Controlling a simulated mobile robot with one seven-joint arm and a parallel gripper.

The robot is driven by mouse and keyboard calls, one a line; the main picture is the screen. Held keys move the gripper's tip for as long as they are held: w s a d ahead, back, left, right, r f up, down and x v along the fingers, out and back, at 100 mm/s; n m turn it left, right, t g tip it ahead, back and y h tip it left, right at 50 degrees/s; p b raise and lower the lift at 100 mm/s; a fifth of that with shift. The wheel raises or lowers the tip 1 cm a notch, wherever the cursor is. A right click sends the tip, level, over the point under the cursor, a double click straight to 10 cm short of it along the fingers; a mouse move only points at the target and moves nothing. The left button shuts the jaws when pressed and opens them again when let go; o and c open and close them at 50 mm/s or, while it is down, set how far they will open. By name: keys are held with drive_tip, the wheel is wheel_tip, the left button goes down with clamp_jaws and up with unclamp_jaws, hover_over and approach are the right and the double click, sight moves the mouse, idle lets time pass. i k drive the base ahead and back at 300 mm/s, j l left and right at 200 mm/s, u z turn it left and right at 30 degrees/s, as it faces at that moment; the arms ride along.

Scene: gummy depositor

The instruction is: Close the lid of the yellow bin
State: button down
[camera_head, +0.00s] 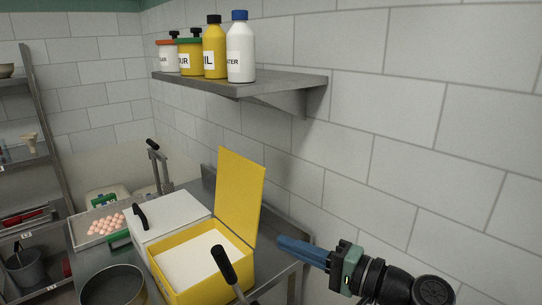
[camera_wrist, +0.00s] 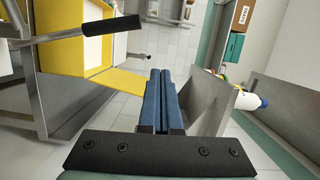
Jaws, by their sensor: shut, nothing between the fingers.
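The yellow bin (camera_head: 193,285) stands on the metal table in the head view, with a white surface inside. Its yellow lid (camera_head: 239,195) is open and stands nearly upright at the bin's right side. My gripper (camera_head: 282,247) is to the right of the lid, near the wall, with its blue fingers pointing left towards the bin. The fingers are together and empty, apart from the lid. In the wrist view my gripper (camera_wrist: 160,75) shows its fingers side by side; the yellow bin (camera_wrist: 72,58) is at the left, with the yellow lid (camera_wrist: 117,83) beside the fingers.
A black-handled lever (camera_head: 226,266) rises in front of the bin. A white box (camera_head: 172,218) with a black handle stands behind it, and a pan (camera_head: 113,285) is to the left. A wall shelf (camera_head: 240,84) with bottles hangs above. The tiled wall is close at right.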

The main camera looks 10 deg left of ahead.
sight(239, 183)
drive_tip(key=i, duration=1.1)
